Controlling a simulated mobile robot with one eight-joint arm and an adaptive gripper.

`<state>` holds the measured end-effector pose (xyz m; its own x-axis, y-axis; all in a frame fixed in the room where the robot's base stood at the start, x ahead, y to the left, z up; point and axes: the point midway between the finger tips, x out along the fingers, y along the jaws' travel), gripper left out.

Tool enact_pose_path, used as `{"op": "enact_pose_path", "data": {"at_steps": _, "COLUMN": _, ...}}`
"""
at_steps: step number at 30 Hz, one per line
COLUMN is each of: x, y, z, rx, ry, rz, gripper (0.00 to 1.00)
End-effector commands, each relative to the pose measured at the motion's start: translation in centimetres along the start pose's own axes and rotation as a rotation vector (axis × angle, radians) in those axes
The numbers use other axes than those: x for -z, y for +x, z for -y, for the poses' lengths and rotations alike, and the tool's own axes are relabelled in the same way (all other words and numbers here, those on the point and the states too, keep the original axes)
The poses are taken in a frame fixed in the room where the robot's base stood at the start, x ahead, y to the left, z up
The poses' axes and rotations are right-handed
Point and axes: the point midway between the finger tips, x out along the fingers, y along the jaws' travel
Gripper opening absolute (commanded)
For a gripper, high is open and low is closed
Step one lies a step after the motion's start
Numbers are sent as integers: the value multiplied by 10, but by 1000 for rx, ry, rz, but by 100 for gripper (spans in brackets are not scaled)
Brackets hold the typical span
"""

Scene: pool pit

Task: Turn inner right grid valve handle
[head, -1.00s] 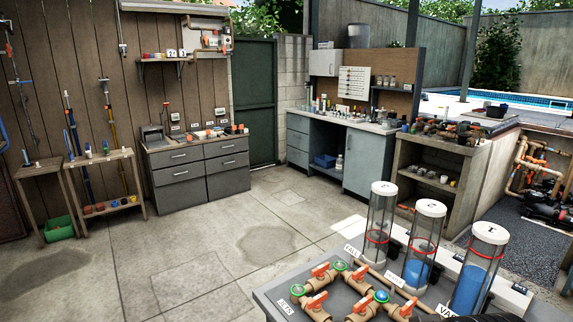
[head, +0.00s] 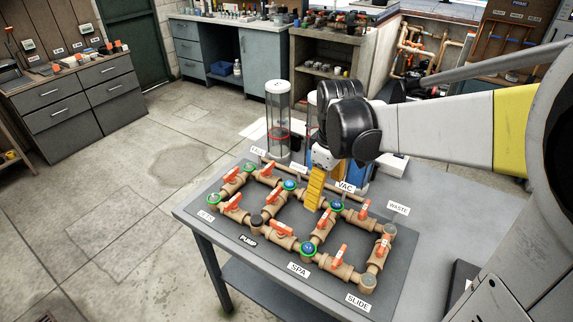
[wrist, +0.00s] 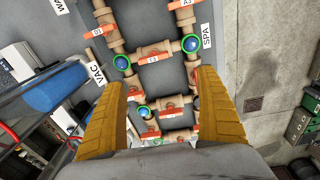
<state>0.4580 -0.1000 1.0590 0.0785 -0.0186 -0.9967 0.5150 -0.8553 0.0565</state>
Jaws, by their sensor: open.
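The inner right valve handle (head: 322,220) is orange-red. It sits on the short brown cross pipe between two blue round caps with green rings, near the SPA label. In the wrist view this handle (wrist: 153,59) is ahead of my fingertips, roughly centred between them, with pale lettering on it. My gripper (head: 314,203) has yellow fingers and reaches down over the grid from the right. In the wrist view my gripper (wrist: 162,80) is open and empty, its fingers wide apart. Whether they touch any pipe is hard to tell.
The pipe grid lies on a grey table (head: 430,205) with several similar orange handles close by. A clear cylinder (head: 279,115) stands behind it; other cylinders are partly hidden by my arm. The floor (head: 130,190) to the left is open.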

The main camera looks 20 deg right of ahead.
Motion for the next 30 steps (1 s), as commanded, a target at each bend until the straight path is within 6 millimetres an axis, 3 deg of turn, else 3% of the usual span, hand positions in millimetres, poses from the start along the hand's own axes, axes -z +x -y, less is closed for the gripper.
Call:
{"op": "enact_pose_path", "data": {"at_steps": 3, "x": 0, "y": 11, "z": -16, "rx": 39, "ry": -53, "rz": 38, "gripper": 85}}
{"op": "enact_pose_path", "data": {"at_steps": 7, "x": -1, "y": 18, "z": -21, "rx": 59, "ry": -83, "rz": 56, "gripper": 85}}
{"op": "enact_pose_path", "data": {"at_steps": 11, "x": -2, "y": 33, "z": -20, "rx": 61, "ry": -87, "rz": 58, "gripper": 85}}
{"op": "enact_pose_path", "data": {"at_steps": 21, "x": -5, "y": 100, "z": -16, "rx": 60, "ry": -85, "rz": 56, "gripper": 85}}
{"op": "enact_pose_path", "data": {"at_steps": 30, "x": -7, "y": 125, "z": -15, "rx": 60, "ry": -85, "rz": 56, "gripper": 85}}
